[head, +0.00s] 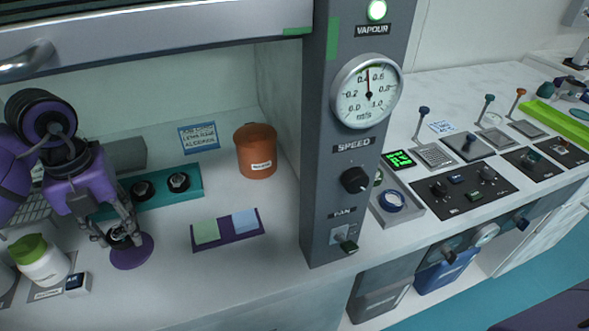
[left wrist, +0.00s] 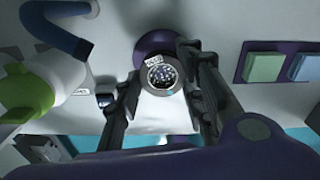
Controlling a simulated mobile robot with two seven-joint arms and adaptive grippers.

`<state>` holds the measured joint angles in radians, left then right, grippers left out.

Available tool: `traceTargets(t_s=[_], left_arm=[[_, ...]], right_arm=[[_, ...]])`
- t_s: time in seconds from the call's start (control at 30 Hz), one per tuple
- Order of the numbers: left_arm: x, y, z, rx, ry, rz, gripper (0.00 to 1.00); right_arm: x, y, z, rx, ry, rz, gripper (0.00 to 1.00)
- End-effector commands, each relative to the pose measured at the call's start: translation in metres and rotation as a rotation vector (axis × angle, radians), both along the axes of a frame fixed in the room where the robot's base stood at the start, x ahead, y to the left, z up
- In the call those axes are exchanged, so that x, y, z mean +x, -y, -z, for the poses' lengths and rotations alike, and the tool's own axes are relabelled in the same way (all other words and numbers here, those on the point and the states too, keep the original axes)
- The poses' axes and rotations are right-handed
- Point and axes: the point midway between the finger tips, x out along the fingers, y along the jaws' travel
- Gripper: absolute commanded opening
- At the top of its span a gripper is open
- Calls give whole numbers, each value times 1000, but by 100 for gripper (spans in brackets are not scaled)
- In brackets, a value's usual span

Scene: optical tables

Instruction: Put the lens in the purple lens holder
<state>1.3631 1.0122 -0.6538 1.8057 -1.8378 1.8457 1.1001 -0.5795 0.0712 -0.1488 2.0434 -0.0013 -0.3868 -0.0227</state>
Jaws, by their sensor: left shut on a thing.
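The lens (left wrist: 162,74), a round glass in a dark mount with a small white label, is between the fingers of my left gripper in the left wrist view. My left gripper (head: 118,236) is shut on it, low over a round purple disc (head: 133,253) that looks like the purple lens holder. The disc also shows in the left wrist view (left wrist: 150,40), partly hidden behind the lens. In the head view the fingers hide much of the lens, and I cannot tell whether it touches the purple disc. My right gripper is not in view.
A teal rack (head: 160,188) with two round dark pieces stands behind the gripper. A white bottle with a green lid (head: 40,262) is at left. A purple tray (head: 228,235) with green and blue squares lies at right. An orange pot (head: 257,152) and a grey control pillar (head: 335,205) stand beyond.

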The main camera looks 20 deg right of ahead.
Motion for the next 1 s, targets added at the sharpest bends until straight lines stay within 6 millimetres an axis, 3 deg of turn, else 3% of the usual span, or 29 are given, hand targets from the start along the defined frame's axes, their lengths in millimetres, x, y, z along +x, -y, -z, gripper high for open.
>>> traceTargets(t_s=[0.23,0.6,0.63,0.77,1.0], left_arm=[[-1,0,33,1,-2,0,10],[0,0,37,1,-1,1,10],[0,0,38,1,-1,1,38],[0,0,37,1,-1,1,55],[0,0,37,1,-1,1,56]], right_arm=[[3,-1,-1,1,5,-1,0],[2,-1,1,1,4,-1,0],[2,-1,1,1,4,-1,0],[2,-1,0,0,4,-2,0],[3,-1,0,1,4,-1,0]])
